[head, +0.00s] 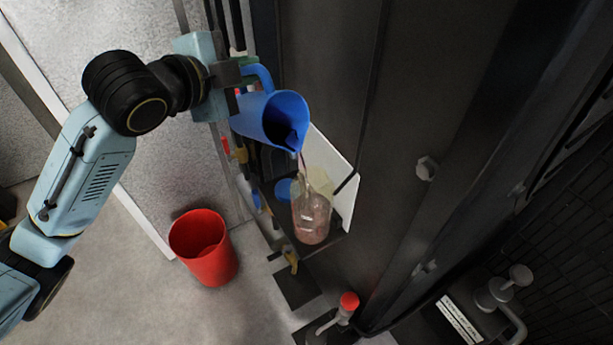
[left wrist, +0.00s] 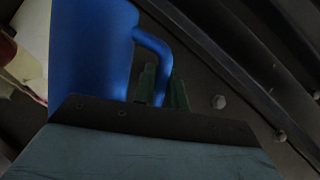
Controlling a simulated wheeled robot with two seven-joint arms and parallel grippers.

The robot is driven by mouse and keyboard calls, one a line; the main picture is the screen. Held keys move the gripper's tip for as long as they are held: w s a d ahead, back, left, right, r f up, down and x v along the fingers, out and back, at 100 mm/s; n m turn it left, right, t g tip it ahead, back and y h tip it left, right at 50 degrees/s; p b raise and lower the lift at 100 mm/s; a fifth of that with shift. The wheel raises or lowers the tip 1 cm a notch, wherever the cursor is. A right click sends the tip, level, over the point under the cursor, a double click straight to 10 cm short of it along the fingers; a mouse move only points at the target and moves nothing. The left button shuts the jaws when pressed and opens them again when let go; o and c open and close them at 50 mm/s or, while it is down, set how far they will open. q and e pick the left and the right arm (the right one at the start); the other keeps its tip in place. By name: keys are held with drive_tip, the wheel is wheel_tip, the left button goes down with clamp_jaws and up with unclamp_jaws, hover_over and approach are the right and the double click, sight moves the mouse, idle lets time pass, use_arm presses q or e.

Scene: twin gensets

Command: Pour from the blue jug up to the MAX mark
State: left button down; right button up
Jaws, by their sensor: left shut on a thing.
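The blue jug (head: 268,118) is tilted with its spout down to the right in the head view. A thin pinkish stream runs from its spout toward a clear vessel (head: 311,215) below. The vessel holds pinkish liquid; I cannot make out the MAX mark. My left gripper (head: 250,76) is shut on the jug's handle. In the left wrist view the jug (left wrist: 90,55) and its handle show beyond the gripper (left wrist: 160,90). My right gripper is not in view.
A red bucket (head: 204,248) stands on the floor at the lower left. A white panel (head: 343,178) is behind the vessel. A dark cabinet wall (head: 400,100) rises at the right. A red-capped fitting (head: 348,302) is at the bottom. Floor around the bucket is clear.

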sight(239, 95)
use_arm(q)
drive_tip(key=shift+s+d+r+m+t, duration=0.15)
drive_tip(key=shift+r+m, duration=0.05)
drive_tip(key=shift+r, duration=0.15)
drive_tip(key=shift+s+d+r+m+t, duration=0.1)
drive_tip(key=shift+r+m+t, duration=0.1)
drive_tip(key=shift+r, duration=0.1)
idle(1.5)
drive_tip(key=shift+s+d+r+m, duration=0.35)
drive_tip(key=shift+d+r+m, duration=0.05)
drive_tip(key=shift+r, duration=0.1)
idle(1.4)
drive_tip(key=w+a+f+n, duration=0.1)
drive_tip(key=w+a+f+n+g, duration=0.1)
drive_tip(key=f, duration=0.1)
drive_tip(key=w+a+f+n+g+h, duration=0.1)
drive_tip(key=f, duration=0.1)
drive_tip(key=shift+w+a+f+n, duration=0.15)
drive_tip(key=shift+a+f+n, duration=0.1)
drive_tip(key=shift+a+n, duration=0.15)
drive_tip(key=shift+w+f+n, duration=0.15)
drive_tip(key=shift+f+n, duration=0.25)
drive_tip(key=shift+f, duration=0.35)
drive_tip(key=shift+w+a+f, duration=0.15)
drive_tip(key=shift+a+f, duration=0.05)
drive_tip(key=shift+a, duration=0.05)
drive_tip(key=shift+d+g, duration=0.1)
drive_tip(key=shift+g, duration=0.15)
idle(0.4)
